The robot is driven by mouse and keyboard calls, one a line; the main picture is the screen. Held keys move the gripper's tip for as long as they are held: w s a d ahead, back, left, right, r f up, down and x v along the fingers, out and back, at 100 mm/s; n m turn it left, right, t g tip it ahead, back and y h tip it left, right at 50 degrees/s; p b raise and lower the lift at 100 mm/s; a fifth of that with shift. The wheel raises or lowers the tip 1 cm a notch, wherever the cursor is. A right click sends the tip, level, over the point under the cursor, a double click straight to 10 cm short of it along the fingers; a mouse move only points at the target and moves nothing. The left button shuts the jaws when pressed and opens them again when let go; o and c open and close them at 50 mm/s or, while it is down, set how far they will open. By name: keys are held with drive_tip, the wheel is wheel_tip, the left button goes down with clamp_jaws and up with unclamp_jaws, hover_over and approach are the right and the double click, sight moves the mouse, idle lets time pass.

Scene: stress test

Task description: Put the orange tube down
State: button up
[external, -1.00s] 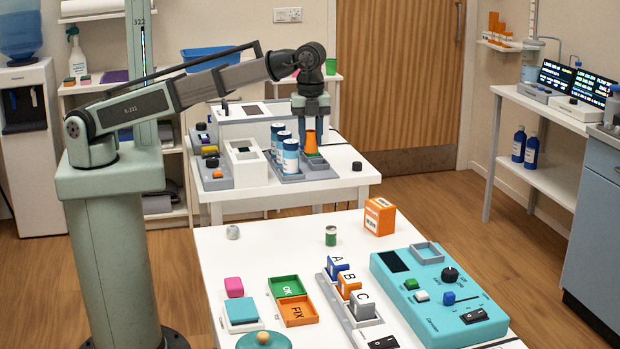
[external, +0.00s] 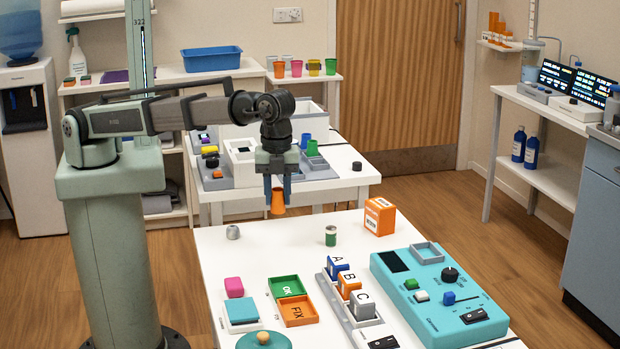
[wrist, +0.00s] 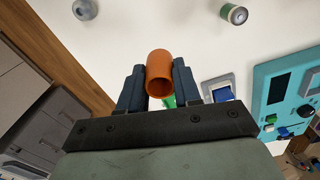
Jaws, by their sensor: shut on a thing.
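The orange tube (external: 278,201) is held upright between the fingers of my gripper (external: 278,190), in the air by the far edge of the front white table (external: 285,232). In the wrist view the orange tube (wrist: 159,72) sits between the two dark blue fingers of my gripper (wrist: 159,85), which touch it on both sides. Its open end faces the wrist camera. The tube's lower end shows clear of the table's objects.
A small grey piece (external: 233,232), a green can (external: 330,236) and an orange box (external: 380,216) stand along the far part of the front table. Trays (external: 297,311), a lettered rack (external: 330,290) and a teal device (external: 440,295) fill the near part. Bare table lies between.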

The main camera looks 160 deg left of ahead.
drive_tip(key=shift+w+a+n, duration=0.25)
drive_tip(key=shift+w+n, duration=0.05)
drive_tip(key=shift+n, duration=0.8)
drive_tip(key=shift+f, duration=5)
drive_tip(key=shift+f, duration=0.15)
drive_tip(key=o, duration=1)
wheel_tip(320, 180, up, 12)
drive_tip(key=shift+r, duration=0.2)
